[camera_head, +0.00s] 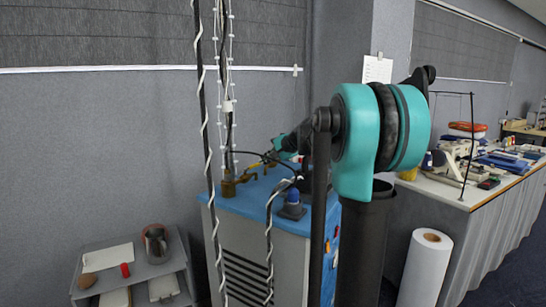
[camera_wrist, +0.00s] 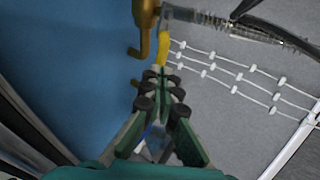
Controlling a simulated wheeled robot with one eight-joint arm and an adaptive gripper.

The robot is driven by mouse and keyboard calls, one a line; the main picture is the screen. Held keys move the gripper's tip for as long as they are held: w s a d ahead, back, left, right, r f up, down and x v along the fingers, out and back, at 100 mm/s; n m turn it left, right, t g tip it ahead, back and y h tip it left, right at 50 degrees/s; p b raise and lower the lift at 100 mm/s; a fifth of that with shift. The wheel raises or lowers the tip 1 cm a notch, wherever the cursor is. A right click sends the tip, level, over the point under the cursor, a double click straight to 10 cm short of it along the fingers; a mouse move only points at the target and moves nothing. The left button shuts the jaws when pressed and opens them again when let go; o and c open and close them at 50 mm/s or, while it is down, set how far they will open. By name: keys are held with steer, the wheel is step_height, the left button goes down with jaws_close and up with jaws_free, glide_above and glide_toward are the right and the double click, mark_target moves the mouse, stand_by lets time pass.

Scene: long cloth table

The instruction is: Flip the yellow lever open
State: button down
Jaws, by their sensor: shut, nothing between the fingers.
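The yellow lever (camera_wrist: 164,49) is a short yellow bar beside a brass valve fitting (camera_wrist: 145,14) in the wrist view. My gripper (camera_wrist: 160,76) is shut with nothing between its fingers. Its tips lie just below the lever's lower end in that picture; I cannot tell whether they touch it. In the head view, my gripper (camera_head: 266,154) is above the blue cabinet top, near the brass fitting (camera_head: 229,185).
The blue-topped cabinet (camera_head: 257,207) stands by the grey wall. Cables with white clips (camera_wrist: 235,87) run right of the lever, and a ribbed hose (camera_wrist: 225,22) leaves the fitting. A blue-capped object (camera_head: 292,203) stands on the cabinet. A cluttered table (camera_head: 480,197) is at right.

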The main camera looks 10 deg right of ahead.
steer(key=shift+x, duration=0.95)
steer(key=shift+w, duration=0.1)
steer(key=shift+w+a+n+g+y, duration=0.1)
steer(key=shift+w+n+g+y, duration=0.3)
steer(key=shift+n+y, duration=0.15)
steer(key=shift+w+a, duration=0.2)
steer(key=shift+w, duration=0.2)
steer(key=shift+s, duration=0.2)
